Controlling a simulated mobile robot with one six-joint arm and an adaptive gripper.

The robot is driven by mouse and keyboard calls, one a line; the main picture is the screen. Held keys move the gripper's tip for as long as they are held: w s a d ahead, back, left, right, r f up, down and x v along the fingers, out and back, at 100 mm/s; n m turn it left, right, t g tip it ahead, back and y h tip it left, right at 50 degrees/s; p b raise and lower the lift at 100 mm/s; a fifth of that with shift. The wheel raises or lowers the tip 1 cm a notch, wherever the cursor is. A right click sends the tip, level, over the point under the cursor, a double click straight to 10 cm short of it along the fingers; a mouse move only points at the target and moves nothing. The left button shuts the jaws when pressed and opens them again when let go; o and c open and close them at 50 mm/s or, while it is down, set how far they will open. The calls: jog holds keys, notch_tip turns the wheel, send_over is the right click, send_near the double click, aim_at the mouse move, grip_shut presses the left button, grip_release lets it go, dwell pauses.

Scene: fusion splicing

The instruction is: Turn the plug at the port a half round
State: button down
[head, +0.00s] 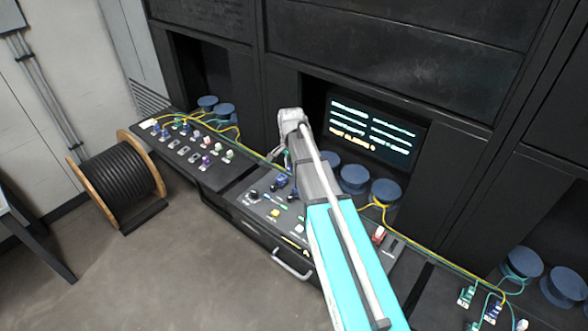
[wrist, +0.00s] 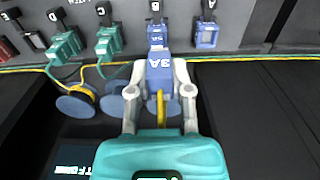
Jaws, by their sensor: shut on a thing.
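In the wrist view my gripper (wrist: 160,88) is shut on a blue plug (wrist: 160,72), one finger on each side. The plug carries white characters, which look upside down to this camera. A yellow cable (wrist: 160,105) runs back from it between the fingers. Directly ahead of the plug is a blue port (wrist: 156,38) below a label that looks like B. The plug's front end is at or close to this port; I cannot tell whether it is seated. In the head view my gripper (head: 284,158) is small and partly hidden by my arm, and the plug cannot be made out.
Green connectors (wrist: 65,47) sit at ports to the left, and another blue one (wrist: 207,33) sits to the right. Green and yellow cables cross the panel. Blue spools (head: 354,179) stand behind the console, below a lit screen (head: 372,130). A cable drum (head: 115,180) stands on the floor.

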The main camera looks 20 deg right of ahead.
jog(key=b, duration=0.3)
send_over(281, 178)
jog(key=shift+f, duration=1.8)
jog(key=shift+s+f+b, duration=0.15)
jog(key=shift+f+b, duration=2.95)
jog(key=shift+b, duration=0.15)
jog(key=shift+f+b, duration=0.5)
jog(key=shift+b, duration=0.05)
jog(key=shift+c, duration=2.3)
grip_release()
jog(key=shift+r, duration=0.2)
notch_tip(281, 178, up, 7)
jog(key=p, duration=0.8)
jog(key=s+d+r+p, duration=0.1)
jog(key=s+r+p, duration=0.1)
jog(key=s, duration=0.5)
jog(key=s+d+r+p, duration=0.2)
jog(key=s+r+p, duration=0.1)
jog(key=s, duration=0.3)
jog(key=shift+s+r, duration=0.25)
jog(key=shift+s, duration=0.15)
